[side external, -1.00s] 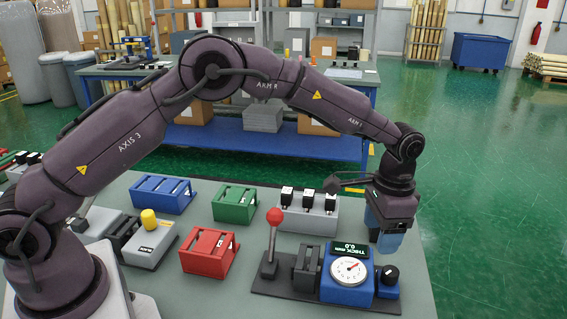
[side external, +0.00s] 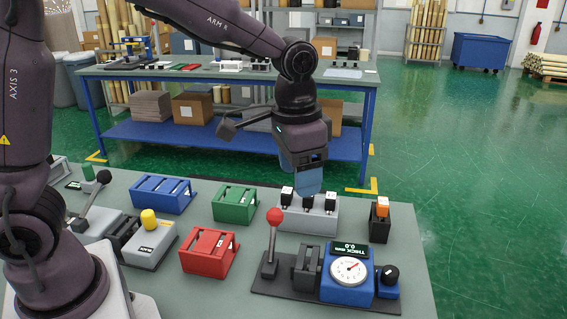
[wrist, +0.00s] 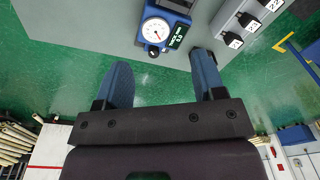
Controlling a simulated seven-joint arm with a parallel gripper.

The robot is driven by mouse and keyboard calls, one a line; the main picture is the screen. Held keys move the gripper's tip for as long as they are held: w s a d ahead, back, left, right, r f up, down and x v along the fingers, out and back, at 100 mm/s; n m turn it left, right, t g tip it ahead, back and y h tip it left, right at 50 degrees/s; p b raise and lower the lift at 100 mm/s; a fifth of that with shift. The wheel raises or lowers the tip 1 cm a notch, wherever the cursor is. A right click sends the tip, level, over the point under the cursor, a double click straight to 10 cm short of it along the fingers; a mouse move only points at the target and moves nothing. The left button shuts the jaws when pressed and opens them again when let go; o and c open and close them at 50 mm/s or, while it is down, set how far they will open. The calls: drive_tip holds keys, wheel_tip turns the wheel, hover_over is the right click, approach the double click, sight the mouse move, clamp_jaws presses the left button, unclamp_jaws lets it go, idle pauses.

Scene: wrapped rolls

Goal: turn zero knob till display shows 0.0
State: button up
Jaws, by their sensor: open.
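The blue thickness gauge (side external: 347,285) stands on a dark base plate at the front right of the bench. Its display (side external: 350,247) appears to read 0.0. The black zero knob (side external: 390,273) sits on a small blue block to the right of the dial. In the wrist view, the gauge dial (wrist: 156,30) is at the top, with the knob (wrist: 153,52) just below it. My gripper (side external: 307,183) is open and empty, hanging above and behind the gauge, near the row of labelled black units. It is apart from the knob. Both fingers show in the wrist view (wrist: 162,65).
A red-ball lever (side external: 274,217) rises left of the gauge on the same plate. A grey block with labelled black units (side external: 308,212) lies behind it. A black unit with an orange top (side external: 381,219) stands at the right edge. Red (side external: 209,251) and green (side external: 235,204) holders lie left.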

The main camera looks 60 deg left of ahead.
drive_tip(key=shift+s+a+r, duration=0.3)
drive_tip(key=shift+s, duration=0.25)
drive_tip(key=shift+s+a+r, duration=0.25)
drive_tip(key=shift+s+r, duration=0.05)
drive_tip(key=shift+s, duration=0.25)
drive_tip(key=shift+c, duration=0.2)
drive_tip(key=shift+c, duration=1.2)
drive_tip(key=m+t+h, duration=0.2)
drive_tip(key=m+t, duration=0.1)
approach(391, 270)
drive_tip(key=x, duration=0.9)
drive_tip(key=shift+d+f, duration=0.1)
drive_tip(key=shift+f, duration=0.1)
